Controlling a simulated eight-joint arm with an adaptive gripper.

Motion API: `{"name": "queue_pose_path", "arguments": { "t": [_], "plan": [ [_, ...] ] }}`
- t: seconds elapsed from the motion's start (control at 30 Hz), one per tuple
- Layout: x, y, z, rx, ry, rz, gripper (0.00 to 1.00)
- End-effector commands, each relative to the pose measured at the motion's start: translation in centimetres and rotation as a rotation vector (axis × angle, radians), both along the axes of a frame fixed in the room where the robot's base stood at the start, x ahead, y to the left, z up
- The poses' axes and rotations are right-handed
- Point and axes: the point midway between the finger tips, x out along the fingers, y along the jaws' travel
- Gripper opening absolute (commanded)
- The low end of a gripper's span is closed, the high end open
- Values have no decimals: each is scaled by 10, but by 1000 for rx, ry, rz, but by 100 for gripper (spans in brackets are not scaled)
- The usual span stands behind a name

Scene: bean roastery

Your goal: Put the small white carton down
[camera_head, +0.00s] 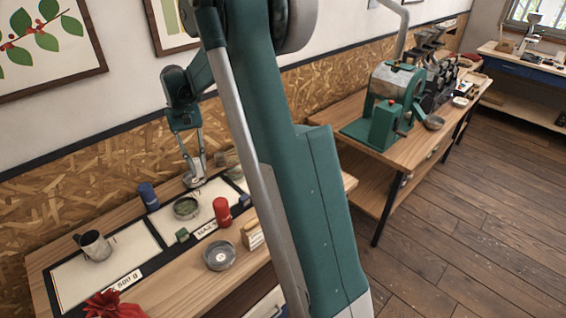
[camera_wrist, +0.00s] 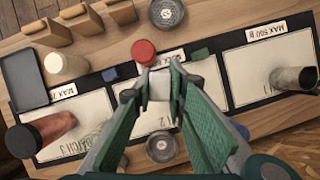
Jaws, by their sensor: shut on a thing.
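The small white carton (camera_wrist: 160,86) is between the fingertips of my gripper (camera_wrist: 160,76) in the wrist view. The fingers press on it from both sides. The mat has several white labelled panels, and the middle one lies below the gripper. My fingers partly hide the carton in the head view, and I cannot tell its exact height above the mat.
A red cylinder (camera_head: 221,211), blue cylinder (camera_head: 149,196) and green block (camera_head: 182,235) stand around the middle panel. A metal jug (camera_head: 95,245) stands on the left panel. A grey dish (camera_head: 220,256) sits in front. In the wrist view, a pale canister (camera_wrist: 65,63) stands near a dark tray (camera_wrist: 24,76).

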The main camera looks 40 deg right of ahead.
Motion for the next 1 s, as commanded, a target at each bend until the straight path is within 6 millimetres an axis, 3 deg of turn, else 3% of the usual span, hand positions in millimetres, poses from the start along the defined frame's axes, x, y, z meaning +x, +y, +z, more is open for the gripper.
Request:
{"name": "queue_pose_path", "arguments": {
  "t": [0.5, 1.0],
  "plan": [
    [41, -115, 0, 1, -2, -592, 7],
    [60, -248, -1, 0, -1, -1199, 7]
  ]
}}
